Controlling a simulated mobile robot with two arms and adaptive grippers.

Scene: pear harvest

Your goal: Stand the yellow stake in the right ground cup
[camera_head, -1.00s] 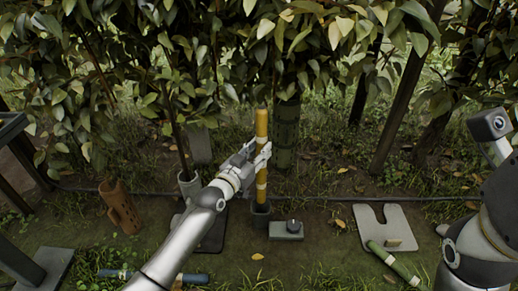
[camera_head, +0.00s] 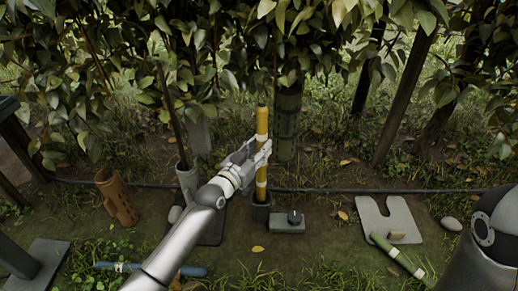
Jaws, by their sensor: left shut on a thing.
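The yellow stake (camera_head: 262,122) stands upright near the middle of the head view, with pale bands on it. Its lower end is in or right over a dark square ground cup (camera_head: 261,209); the rim hides the tip. My left gripper (camera_head: 263,150) is shut on the stake at about mid-height, coming from the left. A pale round cup (camera_head: 188,180) stands further left, partly behind my left arm, with a dark pole rising from it. My right arm shows at the lower right edge; its gripper is out of view.
A grey block with a dark knob (camera_head: 288,222) sits just right of the cup. A notched grey plate (camera_head: 391,215) and a green stake (camera_head: 397,258) lie at the right. A blue stake (camera_head: 190,271) lies at the front left. A brown perforated tube (camera_head: 116,197) leans at the left.

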